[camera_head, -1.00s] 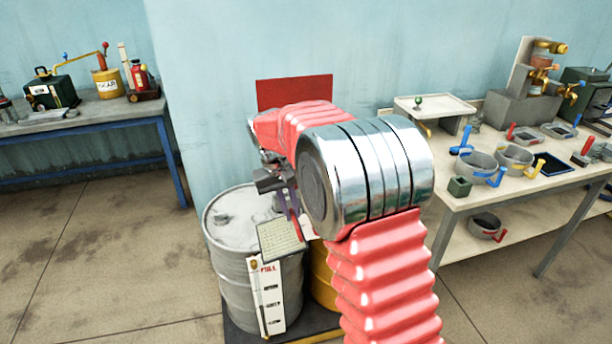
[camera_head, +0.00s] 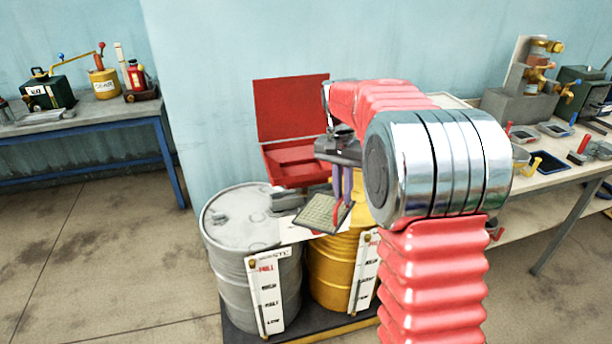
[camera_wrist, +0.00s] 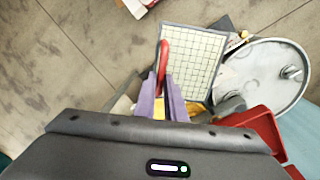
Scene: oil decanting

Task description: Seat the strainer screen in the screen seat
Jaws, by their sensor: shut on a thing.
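The strainer screen (camera_head: 318,214) is a flat light mesh panel in a dark frame with a red handle (camera_wrist: 162,58). My gripper (camera_head: 342,192) has purple fingers and is shut on the red handle. It holds the screen tilted in the head view, above the front of the yellow drum (camera_head: 330,268) and near the grey drum (camera_head: 245,215). In the wrist view the screen (camera_wrist: 185,62) extends beyond my fingertips (camera_wrist: 165,85). I cannot pick out the screen seat for certain; the screen and my arm hide part of the drum tops.
An open red box (camera_head: 292,110) stands behind the drums. White level gauges (camera_head: 266,292) are on the drum fronts. A bench (camera_head: 550,190) with pans and brass valves stands at right, partly behind my arm. A blue-framed bench (camera_head: 100,122) is at left. The left floor is clear.

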